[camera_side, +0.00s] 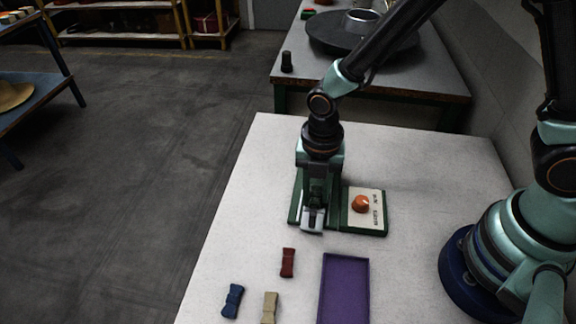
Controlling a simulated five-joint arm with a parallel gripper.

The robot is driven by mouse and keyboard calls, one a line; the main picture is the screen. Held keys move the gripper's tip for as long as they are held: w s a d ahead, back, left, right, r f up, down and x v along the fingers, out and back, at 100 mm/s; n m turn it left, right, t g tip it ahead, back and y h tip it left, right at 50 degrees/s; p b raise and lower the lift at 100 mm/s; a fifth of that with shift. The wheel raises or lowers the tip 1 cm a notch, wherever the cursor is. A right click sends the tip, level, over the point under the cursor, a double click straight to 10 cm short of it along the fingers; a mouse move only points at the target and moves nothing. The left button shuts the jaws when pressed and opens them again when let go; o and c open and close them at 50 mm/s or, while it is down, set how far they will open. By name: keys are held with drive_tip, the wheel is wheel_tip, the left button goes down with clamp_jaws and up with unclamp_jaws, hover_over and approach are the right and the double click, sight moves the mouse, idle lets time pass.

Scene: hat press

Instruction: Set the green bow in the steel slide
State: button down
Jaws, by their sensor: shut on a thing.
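My gripper (314,202) points down over the green press at the middle of the white table. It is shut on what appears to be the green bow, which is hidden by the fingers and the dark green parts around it. The steel slide (312,222) shows as a light grey piece at the front of the press, right below my gripper. Whether the bow touches the slide cannot be told from this view.
A panel with an orange button (360,204) sits just right of my gripper. A red bow (288,262), a blue bow (232,301), a tan bow (270,308) and a purple tray (344,290) lie nearer the front.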

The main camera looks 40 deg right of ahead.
drive_tip(key=shift+f, duration=0.1)
drive_tip(key=c, duration=0.5)
unclamp_jaws()
wheel_tip(320, 180, up, 12)
drive_tip(key=s+d+r+m+t, duration=0.1)
drive_tip(key=d+r+m+t, duration=0.1)
drive_tip(key=d+m, duration=0.3)
drive_tip(key=d+r+m+t, duration=0.1)
drive_tip(key=d+r+m, duration=0.4)
drive_tip(key=m, duration=0.8)
drive_tip(key=s+d+r+m+t, duration=0.1)
drive_tip(key=d+r+m+t, duration=0.1)
drive_tip(key=d+m, duration=0.3)
drive_tip(key=shift+s+d+r+m+t, duration=0.15)
drive_tip(key=shift+r+m, duration=0.25)
drive_tip(key=shift+m, duration=0.6)
drive_tip(key=shift+s+d+r+m+t, duration=0.15)
drive_tip(key=shift+r+m, duration=0.25)
drive_tip(key=shift+m, duration=0.6)
